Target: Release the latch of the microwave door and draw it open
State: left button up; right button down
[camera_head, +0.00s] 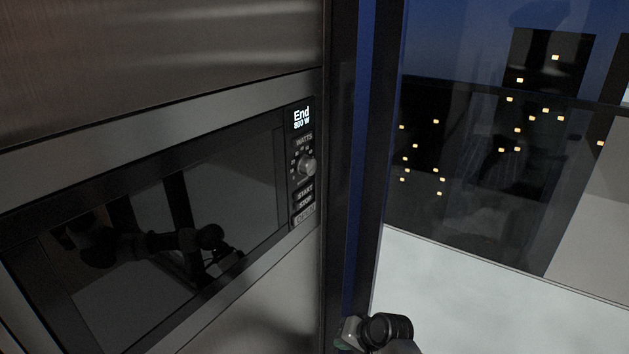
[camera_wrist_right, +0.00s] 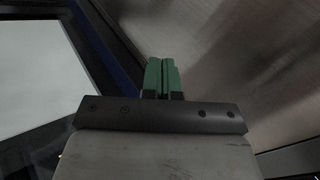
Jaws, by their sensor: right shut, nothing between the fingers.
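The built-in microwave (camera_head: 170,215) fills the left of the head view. Its dark glass door looks shut and reflects my arm. A control panel (camera_head: 303,165) with a lit display, a knob and buttons runs down its right side. My right gripper (camera_head: 347,340) is at the bottom of the head view, below and to the right of the panel, apart from the microwave. In the right wrist view its green fingers (camera_wrist_right: 162,76) are together with nothing between them. My left gripper is not in view.
A brushed metal panel (camera_head: 160,50) lies above the microwave, and metal also lies below it. A dark upright frame (camera_head: 350,150) stands right of the microwave. Beyond it is a window (camera_head: 500,130) with lit dots and a pale surface (camera_head: 480,300) below.

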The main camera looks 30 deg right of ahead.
aim_at(306, 211)
pick_arm(q)
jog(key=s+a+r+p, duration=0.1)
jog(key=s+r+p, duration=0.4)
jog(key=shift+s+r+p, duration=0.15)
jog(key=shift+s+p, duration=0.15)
jog(key=shift+p, duration=0.1)
pick_arm(e)
jog(key=w+d+r+m+t+y, duration=0.1)
jog(key=d+r+m+t, duration=0.1)
jog(key=r, duration=1.3)
jog(key=w+d+r+m+t+y, duration=0.1)
jog(key=d+r, duration=0.4)
jog(key=r, duration=1.1)
jog(key=t+y, duration=0.1)
jog(key=t, duration=0.1)
jog(key=shift+w+m+t, duration=0.2)
jog(key=shift+m+t, duration=0.1)
jog(key=shift+m, duration=0.1)
jog(key=shift+r, duration=0.1)
